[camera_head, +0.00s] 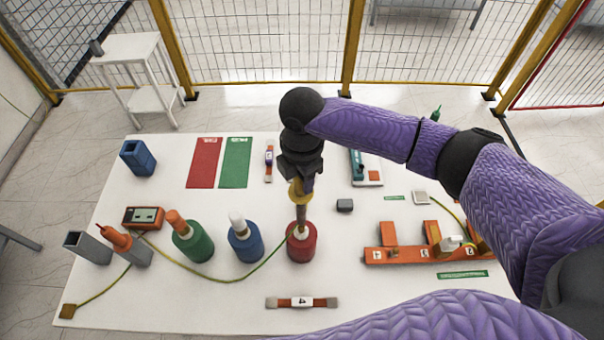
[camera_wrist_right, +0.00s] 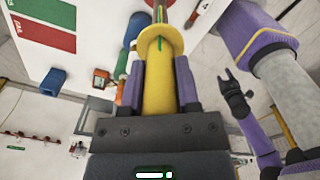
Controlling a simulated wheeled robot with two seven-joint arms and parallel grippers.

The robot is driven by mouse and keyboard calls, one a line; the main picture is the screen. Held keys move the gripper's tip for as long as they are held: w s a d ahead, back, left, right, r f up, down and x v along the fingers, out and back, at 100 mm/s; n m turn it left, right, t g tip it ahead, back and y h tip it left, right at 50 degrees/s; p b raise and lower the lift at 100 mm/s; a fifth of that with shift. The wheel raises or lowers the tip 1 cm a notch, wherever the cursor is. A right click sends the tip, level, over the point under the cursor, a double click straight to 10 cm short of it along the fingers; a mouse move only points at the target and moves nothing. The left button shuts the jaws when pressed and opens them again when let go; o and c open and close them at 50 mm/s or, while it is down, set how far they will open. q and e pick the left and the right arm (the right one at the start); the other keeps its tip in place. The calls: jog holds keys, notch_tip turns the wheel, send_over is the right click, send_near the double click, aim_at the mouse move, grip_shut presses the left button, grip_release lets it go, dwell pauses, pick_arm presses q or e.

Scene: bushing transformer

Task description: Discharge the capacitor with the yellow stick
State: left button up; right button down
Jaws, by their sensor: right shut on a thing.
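My right gripper (camera_head: 301,172) is shut on the yellow handle of the discharge stick (camera_head: 299,190). In the right wrist view the yellow handle (camera_wrist_right: 159,80) sits between the two fingers, with its round guard beyond them. The stick points down, and its brown shaft ends at the top of the red cylinder (camera_head: 302,247). I cannot tell whether the tip touches it. A blue cylinder (camera_head: 245,243) and a green cylinder (camera_head: 192,243) stand to its left. Which one is the capacitor is not marked. A dark claw-like part (camera_wrist_right: 236,95) shows in the wrist view, possibly my left gripper.
A yellow-green cable (camera_head: 205,276) runs across the white table (camera_head: 250,312) towards the red cylinder. An orange meter (camera_head: 144,216) and grey holders (camera_head: 88,247) are at the left. An orange numbered rack (camera_head: 400,256) is at the right. A mesh fence stands behind.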

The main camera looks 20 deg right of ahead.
jog(key=shift+f, duration=0.4)
dwell(0.3)
jog(key=shift+r, duration=0.1)
dwell(4.8)
notch_tip(320, 180, up, 2)
jog(key=shift+r+p, duration=0.2)
jog(key=shift+p, duration=1.05)
notch_tip(320, 180, up, 3)
jog(key=shift+f+p, duration=0.15)
jog(key=shift+p, duration=0.9)
jog(key=shift+r, duration=0.25)
jog(key=shift+r+b, duration=0.3)
jog(key=shift+r, duration=0.35)
jog(key=shift+f, duration=0.15)
